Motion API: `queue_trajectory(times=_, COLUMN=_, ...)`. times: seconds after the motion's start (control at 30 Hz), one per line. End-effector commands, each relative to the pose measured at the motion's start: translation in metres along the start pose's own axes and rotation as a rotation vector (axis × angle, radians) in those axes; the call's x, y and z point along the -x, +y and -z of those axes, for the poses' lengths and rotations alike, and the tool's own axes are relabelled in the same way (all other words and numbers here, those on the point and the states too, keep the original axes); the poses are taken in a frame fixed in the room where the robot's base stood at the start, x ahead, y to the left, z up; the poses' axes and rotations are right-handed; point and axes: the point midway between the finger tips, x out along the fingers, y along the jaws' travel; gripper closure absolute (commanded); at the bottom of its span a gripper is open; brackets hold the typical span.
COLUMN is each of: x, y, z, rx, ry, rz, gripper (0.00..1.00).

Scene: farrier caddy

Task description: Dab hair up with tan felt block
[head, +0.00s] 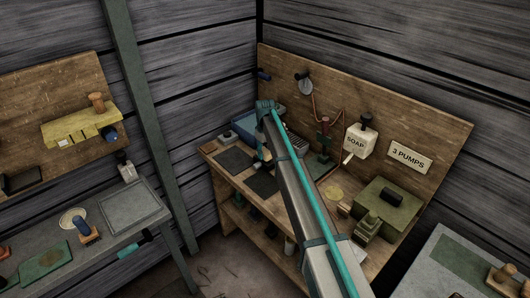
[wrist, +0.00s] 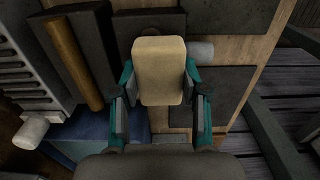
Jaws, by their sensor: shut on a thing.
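The tan felt block (wrist: 160,62) is upright in the wrist view, between the two teal-and-grey fingers of my gripper (wrist: 158,82). The fingers press on its left and right sides, and it hides part of the bench below. In the head view my gripper (head: 262,162) is low over the wooden corner bench, near two dark mats (head: 235,159). The block itself is too small or hidden there. Dark mats also show in the wrist view (wrist: 222,98). I cannot make out any hair on them. Whether the block touches the bench cannot be told.
A blue tray or box (head: 243,125) stands behind my arm. In the wrist view a wooden rod (wrist: 72,62) and a ribbed grey object (wrist: 25,72) lie left.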

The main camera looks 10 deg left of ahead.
Motion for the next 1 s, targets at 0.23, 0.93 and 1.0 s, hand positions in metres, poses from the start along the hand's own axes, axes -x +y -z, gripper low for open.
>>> queue_trajectory(times=0.23, x=-0.0046, y=-0.0001, z=0.0, rx=0.0, ry=0.0, rz=0.0, gripper=1.0)
queue_trajectory(times=0.93, x=-0.0065, y=0.0, z=0.0, rx=0.0, ry=0.0, rz=0.0, gripper=1.0)
queue_trajectory(times=1.0, x=-0.0065, y=0.0001, z=0.0001, rx=0.0, ry=0.0, rz=0.0, gripper=1.0)
